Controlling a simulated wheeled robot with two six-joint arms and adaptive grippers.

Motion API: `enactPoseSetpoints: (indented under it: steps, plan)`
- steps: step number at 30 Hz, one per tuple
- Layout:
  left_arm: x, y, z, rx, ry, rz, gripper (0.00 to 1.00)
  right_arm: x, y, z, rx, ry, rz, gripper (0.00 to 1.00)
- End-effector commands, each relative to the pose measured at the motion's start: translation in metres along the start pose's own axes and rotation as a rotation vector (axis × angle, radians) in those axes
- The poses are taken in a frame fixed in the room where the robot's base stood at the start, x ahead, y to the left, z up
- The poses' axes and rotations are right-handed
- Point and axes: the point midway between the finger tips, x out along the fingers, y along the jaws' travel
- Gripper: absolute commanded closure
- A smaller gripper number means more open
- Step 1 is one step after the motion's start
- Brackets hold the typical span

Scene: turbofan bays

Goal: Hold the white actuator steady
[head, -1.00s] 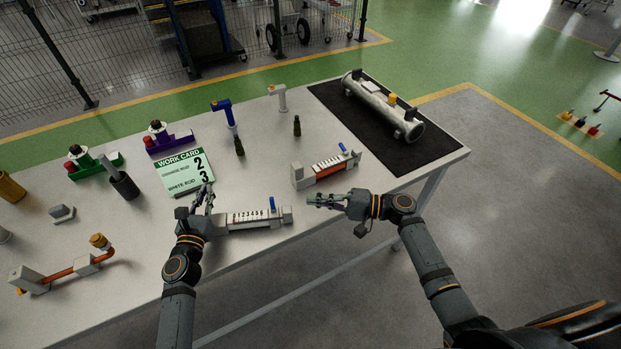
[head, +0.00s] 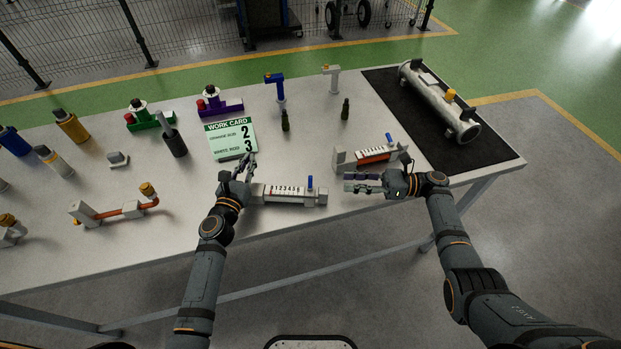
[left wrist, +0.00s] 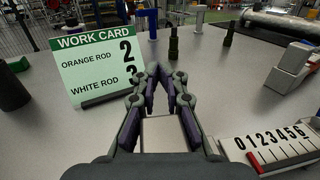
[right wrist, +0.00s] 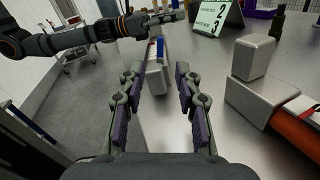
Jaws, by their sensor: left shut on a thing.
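The white actuator (head: 288,194) lies near the table's front edge, with a numbered scale and a blue lever on its right end. In the left wrist view its scale (left wrist: 272,148) shows a red pointer near the low numbers. My left gripper (head: 246,168) is shut on the actuator's left end block, which shows between the fingers in the left wrist view (left wrist: 165,132). My right gripper (head: 350,182) is open and empty, just right of the white actuator. In the right wrist view the blue-levered end (right wrist: 157,75) appears beyond the open fingers.
The orange actuator (head: 372,157) lies just behind my right gripper. A green work card (head: 231,140) reads orange rod 2, white rod 3. A metal cylinder (head: 438,103) rests on a black mat (head: 490,155) at right. Two dark bottles (head: 285,121) stand behind.

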Motion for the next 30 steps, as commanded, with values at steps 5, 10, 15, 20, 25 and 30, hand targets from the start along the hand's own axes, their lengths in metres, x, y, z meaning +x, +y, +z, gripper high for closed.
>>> enactPoseSetpoints:
  steps: [5,10,15,20,25,30]
  plan:
    - [0.0,0.0,-0.001,-0.002,0.001,0.0,1.0,0.019,0.001,0.001,-0.004,-0.003,0.003,0.66]
    - [0.0,0.0,-0.001,-0.001,0.001,0.0,1.0,0.059,0.001,0.001,-0.005,-0.004,0.002,0.66]
    - [0.0,0.0,-0.001,-0.001,0.001,0.0,1.0,0.094,0.0,0.001,-0.005,-0.003,0.001,0.66]
    - [0.0,0.0,-0.001,-0.002,0.001,0.0,1.0,0.114,0.0,0.001,-0.005,-0.002,0.0,0.66]
    - [0.0,0.0,-0.001,-0.002,0.001,0.0,1.0,0.12,0.0,0.0,-0.006,0.0,-0.001,0.66]
    - [0.0,0.0,-0.001,-0.001,0.001,0.0,1.0,0.12,0.0,0.0,-0.006,0.0,-0.002,0.66]
